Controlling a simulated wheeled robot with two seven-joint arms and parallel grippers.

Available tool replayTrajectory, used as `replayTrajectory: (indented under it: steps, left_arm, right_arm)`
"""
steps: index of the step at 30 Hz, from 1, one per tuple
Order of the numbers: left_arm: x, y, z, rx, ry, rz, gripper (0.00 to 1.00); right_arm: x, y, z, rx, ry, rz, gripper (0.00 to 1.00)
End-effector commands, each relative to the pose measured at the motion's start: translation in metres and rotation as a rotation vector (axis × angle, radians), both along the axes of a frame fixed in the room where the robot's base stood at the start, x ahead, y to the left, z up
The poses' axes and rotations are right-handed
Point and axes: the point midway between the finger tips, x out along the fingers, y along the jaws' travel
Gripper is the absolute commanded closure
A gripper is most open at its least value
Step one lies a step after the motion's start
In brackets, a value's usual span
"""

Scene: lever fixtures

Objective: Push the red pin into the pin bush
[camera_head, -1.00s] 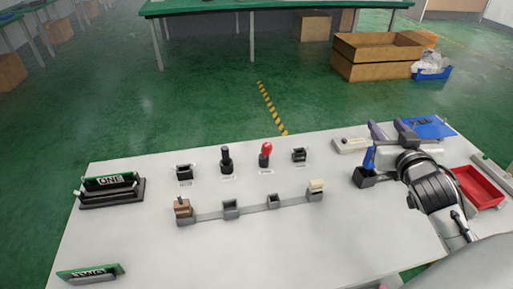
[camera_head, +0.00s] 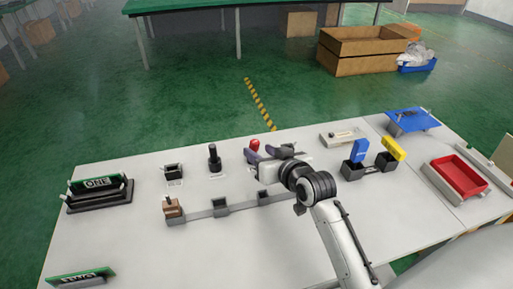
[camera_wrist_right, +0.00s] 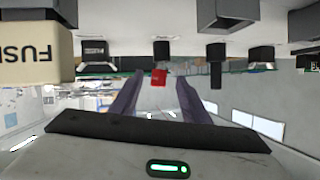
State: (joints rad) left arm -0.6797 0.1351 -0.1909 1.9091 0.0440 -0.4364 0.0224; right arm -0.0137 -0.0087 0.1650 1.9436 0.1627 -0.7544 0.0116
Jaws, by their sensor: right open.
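The red pin (camera_head: 254,144) has a round red head and stands near the back edge of the white table. In the right wrist view, which looks upside down, the red head (camera_wrist_right: 159,77) shows between the two finger tips, with a gap to each and apparently beyond them. It joins a dark block (camera_wrist_right: 161,50), which may be the pin bush; my gripper hides this part in the head view. My right gripper (camera_head: 263,154) is open and empty, level with the pin and just in front of it. My left gripper is not in view.
A black lever (camera_head: 214,158) and a black socket (camera_head: 173,171) stand left of the pin. A grey rail (camera_head: 238,206) with blocks runs in front. Blue and yellow blocks (camera_head: 360,150) (camera_head: 391,150) and a red tray (camera_head: 460,174) lie right.

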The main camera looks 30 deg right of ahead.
Motion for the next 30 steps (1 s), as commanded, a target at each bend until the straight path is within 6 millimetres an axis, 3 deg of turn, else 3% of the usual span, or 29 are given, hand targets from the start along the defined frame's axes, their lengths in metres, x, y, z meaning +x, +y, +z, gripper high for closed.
replayTrajectory:
  steps: [3, 11, 21, 30]
  left_arm:
    - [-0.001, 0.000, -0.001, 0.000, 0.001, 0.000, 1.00]
    - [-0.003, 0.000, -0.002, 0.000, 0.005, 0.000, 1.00]
    - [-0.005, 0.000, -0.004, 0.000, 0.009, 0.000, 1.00]
    - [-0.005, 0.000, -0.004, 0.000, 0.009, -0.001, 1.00]
  right_arm:
    - [0.018, -0.001, -0.007, 0.000, -0.001, 0.000, 0.58]
    - [0.037, -0.003, -0.014, -0.004, 0.001, -0.001, 0.58]
    - [0.076, -0.005, -0.030, -0.003, 0.001, -0.002, 0.58]
    - [0.081, -0.006, -0.032, -0.004, 0.000, -0.002, 0.58]
